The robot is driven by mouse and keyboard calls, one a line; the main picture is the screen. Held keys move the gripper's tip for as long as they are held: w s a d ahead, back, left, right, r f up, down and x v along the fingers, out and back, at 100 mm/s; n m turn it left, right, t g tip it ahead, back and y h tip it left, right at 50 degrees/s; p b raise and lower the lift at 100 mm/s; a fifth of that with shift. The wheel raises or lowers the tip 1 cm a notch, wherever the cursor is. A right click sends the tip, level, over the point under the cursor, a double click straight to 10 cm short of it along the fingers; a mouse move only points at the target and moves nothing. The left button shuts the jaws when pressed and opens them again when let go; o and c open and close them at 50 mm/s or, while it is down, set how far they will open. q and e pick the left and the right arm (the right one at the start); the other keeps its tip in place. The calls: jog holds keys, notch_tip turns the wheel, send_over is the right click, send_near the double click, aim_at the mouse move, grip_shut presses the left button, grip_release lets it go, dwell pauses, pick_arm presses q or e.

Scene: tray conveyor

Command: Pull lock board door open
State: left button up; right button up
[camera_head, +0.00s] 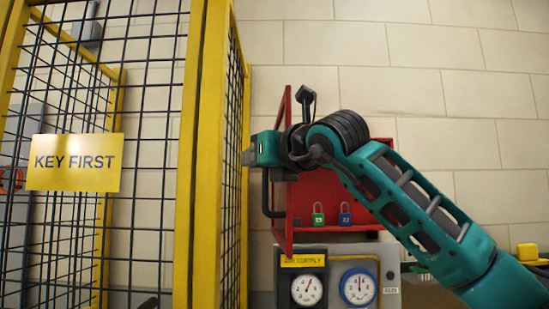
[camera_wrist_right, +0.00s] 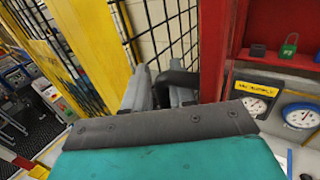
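The red lock board (camera_head: 335,190) hangs on the wall, with a green padlock (camera_head: 318,214) and a blue padlock (camera_head: 345,214) on it. Its red door (camera_head: 283,180) stands out from the board and shows nearly edge-on, with a dark bar handle (camera_head: 266,196) on its left side. My right gripper (camera_head: 250,157) is at the handle's upper part. In the wrist view its two grey fingers (camera_wrist_right: 160,94) stand apart beside the black handle (camera_wrist_right: 182,78). Whether they press on it cannot be seen. My left gripper is in neither view.
A yellow-framed mesh fence (camera_head: 208,150) with a KEY FIRST sign (camera_head: 75,162) stands close on the left of the door and gripper. A grey gauge panel (camera_head: 335,262) sits below the board. Wall to the right is bare.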

jog(key=b+v, duration=0.3)
jog(key=v, duration=0.9)
jog(key=shift+s+f, duration=0.25)
jog(key=shift+s, duration=0.05)
jog(key=shift+a, duration=0.1)
